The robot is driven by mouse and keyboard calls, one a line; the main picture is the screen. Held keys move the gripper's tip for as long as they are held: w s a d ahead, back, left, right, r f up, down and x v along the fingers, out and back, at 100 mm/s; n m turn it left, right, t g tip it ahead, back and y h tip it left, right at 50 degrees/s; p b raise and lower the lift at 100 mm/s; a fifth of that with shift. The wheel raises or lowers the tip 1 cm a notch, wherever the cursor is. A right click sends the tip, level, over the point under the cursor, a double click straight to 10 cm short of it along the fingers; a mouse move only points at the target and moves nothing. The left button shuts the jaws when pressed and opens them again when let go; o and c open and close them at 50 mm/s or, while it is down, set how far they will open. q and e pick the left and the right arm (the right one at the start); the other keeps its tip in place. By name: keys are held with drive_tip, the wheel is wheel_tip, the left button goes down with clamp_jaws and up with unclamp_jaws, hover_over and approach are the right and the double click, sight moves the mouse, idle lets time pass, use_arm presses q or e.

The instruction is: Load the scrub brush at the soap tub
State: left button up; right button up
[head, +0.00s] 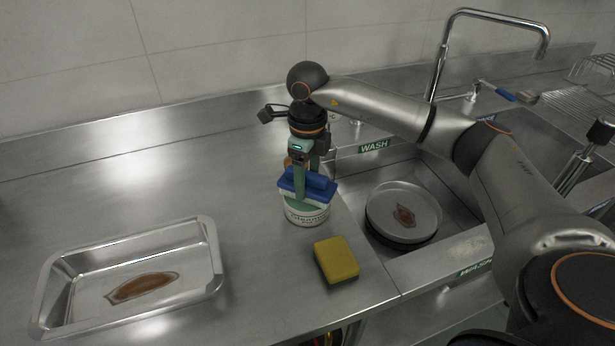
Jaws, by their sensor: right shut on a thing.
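My right gripper (308,166) points down with its green fingers shut on the blue scrub brush (318,183). The brush is right above the white soap tub (305,214), over its opening, and covers much of it. I cannot tell whether the bristles touch the soap, since the brush's underside is hidden. The tub stands upright on the steel counter, left of the sink, with lettering on its side. My left gripper is not in view.
A yellow sponge (336,260) lies in front of the tub. A steel tray (209,270) with a brown stain sits at the left. Stained plates (378,222) lie in the sink labelled WASH. A tall faucet (444,50) stands behind. The counter's middle left is clear.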

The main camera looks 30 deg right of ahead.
sight(307, 172)
drive_tip(key=shift+r+p, duration=2.6)
drive_tip(key=shift+r, duration=0.9)
drive_tip(key=n, duration=0.1)
drive_tip(key=a+n, duration=0.1)
drive_tip(key=shift+s+f+n, duration=0.1)
drive_tip(key=shift+s+n, duration=0.2)
drive_tip(key=shift+s, duration=0.05)
drive_tip(key=s+a+n, duration=0.4)
drive_tip(key=s+n, duration=0.1)
drive_tip(key=n, duration=0.8)
drive_tip(key=s+a+f+n, duration=0.1)
drive_tip(key=s+a+n, duration=0.3)
drive_tip(key=n, duration=1)
drive_tip(key=shift+s+a+f, duration=0.2)
drive_tip(key=shift+s+a, duration=0.15)
drive_tip(key=shift+a, duration=0.1)
